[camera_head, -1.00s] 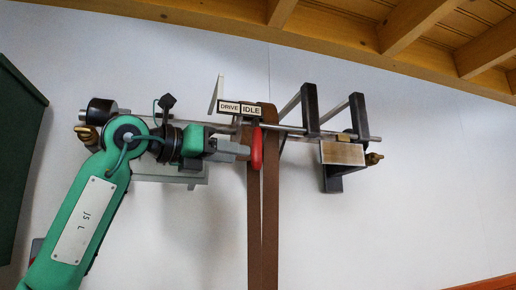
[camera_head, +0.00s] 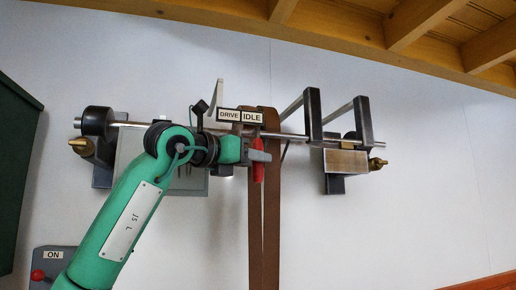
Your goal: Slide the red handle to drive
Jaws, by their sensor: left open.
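The red handle (camera_head: 258,173) hangs from the horizontal metal shaft on the wall, below the IDLE label (camera_head: 251,117). The DRIVE label (camera_head: 229,115) is directly to its left. My left gripper (camera_head: 262,156) is open and reaches the handle from the left. Its grey fingers overlap the handle's upper part in the picture and hide some of it. I cannot tell whether they touch it. My right gripper is not in view.
Brown belts (camera_head: 271,220) run down the wall behind the handle. A bracket with dark uprights (camera_head: 313,112) and a brass block (camera_head: 346,161) stand to the right. A grey ON panel (camera_head: 54,256) with a red-knobbed lever is at lower left. Wooden beams run overhead.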

